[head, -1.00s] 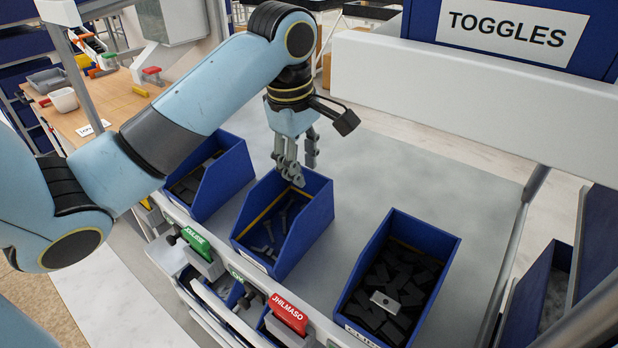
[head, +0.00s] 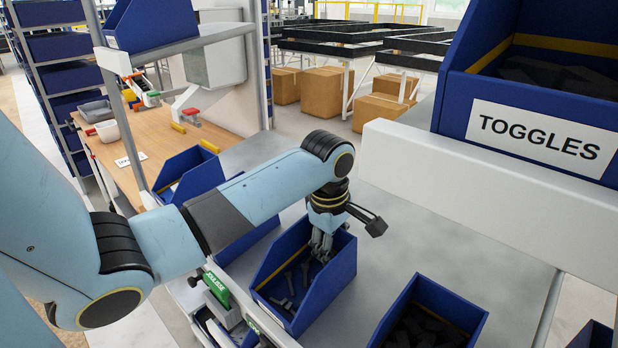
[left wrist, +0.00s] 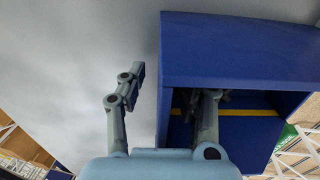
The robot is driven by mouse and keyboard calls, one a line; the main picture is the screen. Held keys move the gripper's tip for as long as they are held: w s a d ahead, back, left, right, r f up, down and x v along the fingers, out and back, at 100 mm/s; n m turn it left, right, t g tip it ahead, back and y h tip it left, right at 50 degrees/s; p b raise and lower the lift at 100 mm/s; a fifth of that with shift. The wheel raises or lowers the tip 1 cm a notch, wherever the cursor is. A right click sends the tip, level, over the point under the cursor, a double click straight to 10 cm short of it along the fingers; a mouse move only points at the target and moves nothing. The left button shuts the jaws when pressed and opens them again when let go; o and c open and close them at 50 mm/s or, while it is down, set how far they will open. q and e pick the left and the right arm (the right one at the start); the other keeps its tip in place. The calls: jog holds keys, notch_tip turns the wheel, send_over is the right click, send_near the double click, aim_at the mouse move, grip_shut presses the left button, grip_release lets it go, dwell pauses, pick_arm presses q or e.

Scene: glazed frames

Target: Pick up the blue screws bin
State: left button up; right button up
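The blue screws bin (head: 332,287) stands on the grey shelf, holding several grey screw-like pieces. My left gripper (head: 321,243) is low at the bin's far end, with fingers partly below the rim. In the left wrist view, the gripper (left wrist: 172,88) is open. One finger is outside the blue bin (left wrist: 240,48) and the other is inside it, with a bin wall between them. A gap shows beside the outer finger; I cannot see firm contact. My right gripper is not in view.
A blue bin of dark parts (head: 470,312) stands to the right, and another blue bin (head: 205,176) to the left, partly behind my arm. A white beam (head: 450,180) and the TOGGLES bin (head: 450,118) are above right. Grey shelf surface (head: 400,240) is bare behind.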

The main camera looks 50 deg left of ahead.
pick_arm(q)
jog(key=shift+f, duration=0.2)
grip_shut()
jog(key=shift+r, duration=0.1)
notch_tip(320, 180, up, 10)
jog(key=shift+f+b, duration=0.1)
jog(key=shift+b, duration=0.5)
